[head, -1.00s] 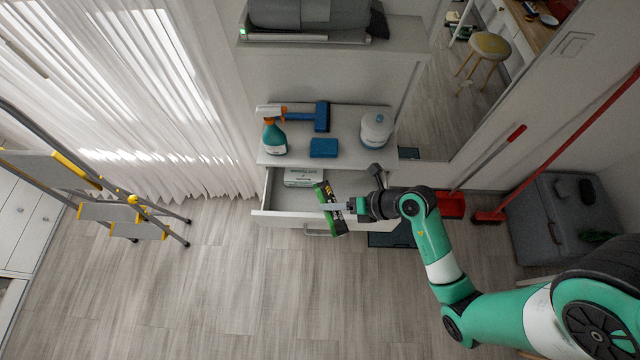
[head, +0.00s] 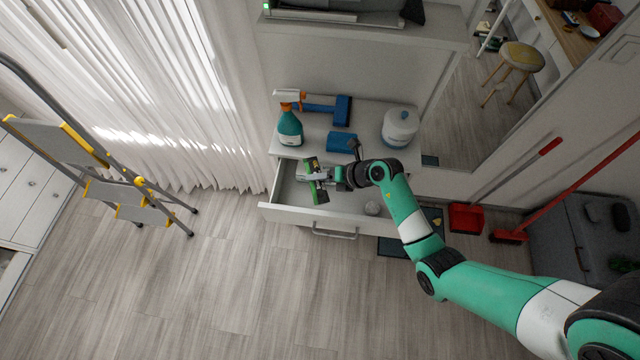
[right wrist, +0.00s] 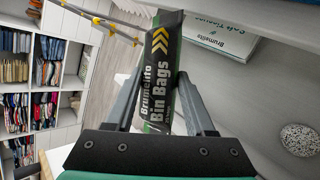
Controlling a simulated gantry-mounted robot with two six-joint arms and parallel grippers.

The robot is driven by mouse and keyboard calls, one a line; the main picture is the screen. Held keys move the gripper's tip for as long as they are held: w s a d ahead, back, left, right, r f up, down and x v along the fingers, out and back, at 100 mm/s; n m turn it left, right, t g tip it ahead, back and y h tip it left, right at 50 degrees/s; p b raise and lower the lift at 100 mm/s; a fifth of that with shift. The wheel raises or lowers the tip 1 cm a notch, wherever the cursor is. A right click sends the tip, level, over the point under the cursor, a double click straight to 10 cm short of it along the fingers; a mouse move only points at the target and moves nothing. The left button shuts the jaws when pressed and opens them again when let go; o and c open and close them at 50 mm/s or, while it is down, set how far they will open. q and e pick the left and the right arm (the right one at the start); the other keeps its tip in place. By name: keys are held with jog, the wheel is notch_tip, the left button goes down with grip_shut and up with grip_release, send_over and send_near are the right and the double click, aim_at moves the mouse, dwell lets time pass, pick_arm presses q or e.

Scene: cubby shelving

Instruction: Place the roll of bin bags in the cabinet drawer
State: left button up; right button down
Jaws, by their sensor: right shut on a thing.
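The roll of bin bags (right wrist: 158,75) is black and green with yellow chevrons and its name printed on it. It stands between the fingers of my right gripper (right wrist: 157,105), which is shut on it. In the head view the roll (head: 316,181) is held over the open cabinet drawer (head: 287,215), within its outline; I cannot tell how far above the drawer floor it is. My right gripper (head: 322,178) reaches in from the right. My left gripper is not in view.
On the cabinet top stand a spray bottle (head: 290,126), a blue sponge (head: 342,142) and a white canister (head: 399,128). A stepladder (head: 115,190) stands left.

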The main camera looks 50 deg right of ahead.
aim_at(320, 183)
notch_tip(320, 183, down, 3)
jog(key=shift+w+f+b, duration=0.1)
jog(key=shift+w+b, duration=0.05)
jog(key=shift+b, duration=0.8)
jog(key=shift+f, duration=0.2)
jog(key=shift+r, duration=0.15)
jog(key=shift+f, duration=0.6)
jog(key=shift+c, duration=1.3)
grip_release()
